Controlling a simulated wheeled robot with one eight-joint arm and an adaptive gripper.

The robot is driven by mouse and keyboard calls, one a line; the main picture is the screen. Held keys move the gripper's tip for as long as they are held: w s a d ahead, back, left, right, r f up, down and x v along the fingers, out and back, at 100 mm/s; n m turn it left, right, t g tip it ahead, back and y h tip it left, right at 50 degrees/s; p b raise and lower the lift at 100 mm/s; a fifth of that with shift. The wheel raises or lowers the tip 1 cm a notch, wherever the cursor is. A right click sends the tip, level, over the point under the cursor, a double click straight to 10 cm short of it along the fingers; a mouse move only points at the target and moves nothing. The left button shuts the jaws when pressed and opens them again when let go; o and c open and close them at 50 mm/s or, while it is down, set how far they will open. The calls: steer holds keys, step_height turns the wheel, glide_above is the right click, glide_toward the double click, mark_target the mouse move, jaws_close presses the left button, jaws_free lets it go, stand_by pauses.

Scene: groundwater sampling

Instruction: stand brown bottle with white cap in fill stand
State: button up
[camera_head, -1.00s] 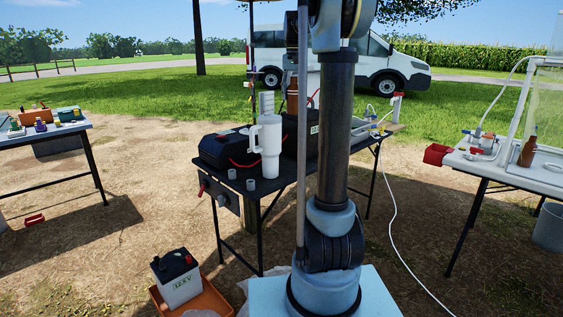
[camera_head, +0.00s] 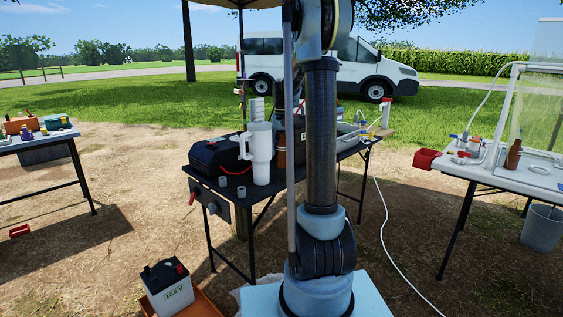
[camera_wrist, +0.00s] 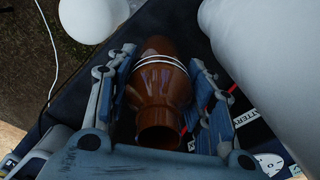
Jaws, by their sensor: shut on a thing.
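In the wrist view my gripper (camera_wrist: 160,100) is shut on a brown vessel (camera_wrist: 157,88) with thin white rings. Its round, brown end faces the camera, and no white cap shows on it. In the head view a brown, ringed shape (camera_head: 281,150) shows just behind the white tumbler; my gripper is hidden there by the tumbler and my arm. A brown bottle (camera_head: 514,153) stands on the right table, its cap too small to tell. A clear-sided frame with tubing (camera_head: 510,85) stands on that table; I cannot tell whether it is the fill stand.
The white tumbler (camera_head: 260,155) stands close beside the vessel, on the dark middle table (camera_head: 235,198), and looms large in the wrist view (camera_wrist: 262,50). A black battery box (camera_head: 215,155) is to its left. A red bin (camera_head: 427,159) hangs at the right table's left edge.

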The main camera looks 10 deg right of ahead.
mark_target(282, 158)
steer(key=shift+f, duration=2.55)
steer(key=o, duration=1.4)
